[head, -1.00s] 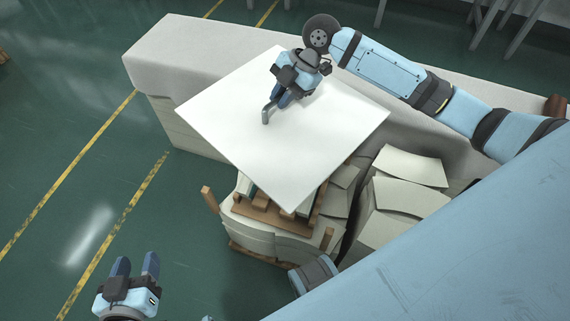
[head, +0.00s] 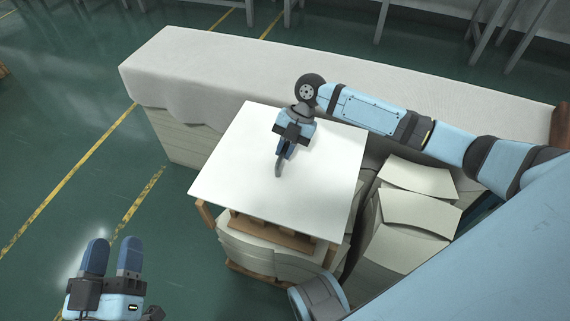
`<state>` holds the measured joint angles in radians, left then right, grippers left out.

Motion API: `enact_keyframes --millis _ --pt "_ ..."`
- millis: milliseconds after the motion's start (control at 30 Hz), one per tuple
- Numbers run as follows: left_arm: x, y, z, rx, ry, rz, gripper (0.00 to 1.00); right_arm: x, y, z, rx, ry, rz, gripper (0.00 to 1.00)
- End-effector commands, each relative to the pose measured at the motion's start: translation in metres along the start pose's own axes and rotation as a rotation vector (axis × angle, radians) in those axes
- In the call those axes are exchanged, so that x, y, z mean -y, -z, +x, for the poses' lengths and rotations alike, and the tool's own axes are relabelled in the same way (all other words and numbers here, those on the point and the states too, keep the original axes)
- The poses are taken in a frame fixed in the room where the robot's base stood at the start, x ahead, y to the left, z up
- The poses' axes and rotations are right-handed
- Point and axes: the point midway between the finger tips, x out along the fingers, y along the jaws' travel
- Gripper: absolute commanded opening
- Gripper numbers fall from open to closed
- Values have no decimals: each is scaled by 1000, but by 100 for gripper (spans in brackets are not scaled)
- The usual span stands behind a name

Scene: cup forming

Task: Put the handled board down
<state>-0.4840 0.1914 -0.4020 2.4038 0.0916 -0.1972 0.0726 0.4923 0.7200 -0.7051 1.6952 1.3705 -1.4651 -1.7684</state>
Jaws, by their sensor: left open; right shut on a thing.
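The handled board (head: 232,165) is a large white square sheet with a small grey handle (head: 279,169) standing up from its middle. My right gripper (head: 281,158) is shut on the handle from above. The board lies over a stack of curved pale sheets (head: 262,252) with wooden pieces on it. Whether the board rests on the wooden pieces or hangs just above them, I cannot tell. My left gripper (head: 112,258) is open and empty at the lower left, above the floor, apart from the board.
A long bench covered in pale cloth (head: 230,72) runs behind the board. More stacks of curved pale sheets (head: 418,205) stand to the right. Wooden posts (head: 206,213) rise beside the stack under the board. The green floor at the left is clear.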

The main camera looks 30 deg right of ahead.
Motion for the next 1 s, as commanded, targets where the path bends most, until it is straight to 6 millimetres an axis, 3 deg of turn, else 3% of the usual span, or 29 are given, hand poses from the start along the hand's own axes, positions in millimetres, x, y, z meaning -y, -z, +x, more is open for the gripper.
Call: enact_keyframes --millis 300,467,700,733,833,1000 --pt "-6 10 1 -66 -26 -11 52 6 -12 23 0 -1 0 0" --pt "-7 5 2 -58 -35 -17 52 12 -23 42 0 -2 1 0" --pt "-8 5 2 -50 -37 -19 52 12 -24 44 1 -2 -1 0" --pt "-8 5 2 -50 -37 -19 52 13 -24 44 1 0 0 17" --pt "-8 6 2 -51 -37 -19 52 13 -24 44 1 0 0 40" --pt "-8 6 2 -53 -37 -18 52 13 -24 44 1 0 0 40"
